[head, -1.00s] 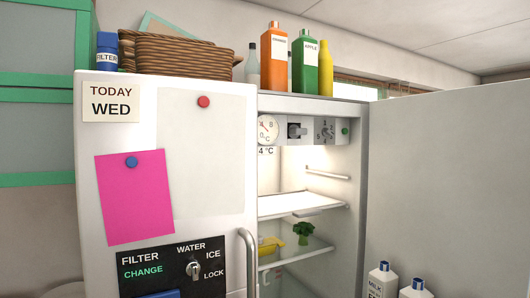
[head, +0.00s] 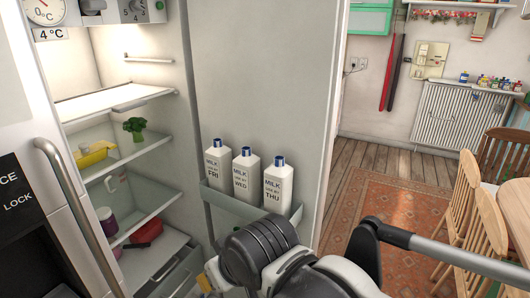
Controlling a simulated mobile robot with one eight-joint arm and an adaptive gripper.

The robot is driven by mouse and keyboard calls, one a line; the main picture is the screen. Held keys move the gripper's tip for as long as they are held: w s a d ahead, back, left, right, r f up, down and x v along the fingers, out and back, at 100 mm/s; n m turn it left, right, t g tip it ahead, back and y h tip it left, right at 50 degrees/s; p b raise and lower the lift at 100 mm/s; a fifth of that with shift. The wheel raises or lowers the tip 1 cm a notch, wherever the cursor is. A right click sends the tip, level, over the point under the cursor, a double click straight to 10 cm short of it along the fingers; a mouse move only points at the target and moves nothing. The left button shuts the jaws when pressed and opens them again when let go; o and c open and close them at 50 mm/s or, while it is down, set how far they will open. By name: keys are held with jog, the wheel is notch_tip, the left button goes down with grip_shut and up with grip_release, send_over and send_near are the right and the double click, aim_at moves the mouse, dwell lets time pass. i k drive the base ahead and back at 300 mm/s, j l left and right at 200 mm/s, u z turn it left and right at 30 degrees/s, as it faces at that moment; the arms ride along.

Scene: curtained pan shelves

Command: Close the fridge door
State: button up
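The fridge door (head: 262,85) stands wide open to the right of the lit fridge interior (head: 125,92). Its inner face shows, with a door shelf (head: 245,205) holding three milk bottles (head: 243,172) marked FRI, WED and THU. The other fridge door, at the left, is shut and has a long vertical handle (head: 78,210). My arm shows at the bottom middle, in front of and below the milk bottles. My gripper's fingertips cannot be made out. I cannot tell whether any part of the arm touches the open door.
Inside the fridge are broccoli (head: 134,128), a yellow item (head: 95,153) and several other items on shelves. At the right are wooden chairs (head: 465,195), a table (head: 515,215) and a patterned rug (head: 385,215). Wooden floor lies clear beyond the door's edge.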

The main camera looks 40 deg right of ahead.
aim_at(267, 74)
jog(key=l+z, duration=0.3)
jog(key=z, duration=0.2)
jog(key=i+l+z, duration=0.2)
jog(key=z, duration=0.3)
jog(key=i+l+z, duration=0.15)
jog(key=l+z, duration=0.15)
jog(key=z, duration=0.15)
jog(key=i+l+u, duration=0.6)
jog(key=u, duration=0.15)
jog(key=i+l+u, duration=0.2)
jog(key=l+u, duration=0.3)
jog(key=i+l+u, duration=0.1)
jog(key=l+u, duration=1.4)
jog(key=k+l+u, duration=0.15)
jog(key=l+u, duration=0.3)
jog(key=k+u, duration=0.25)
jog(key=k, duration=0.2)
jog(key=j, duration=0.05)
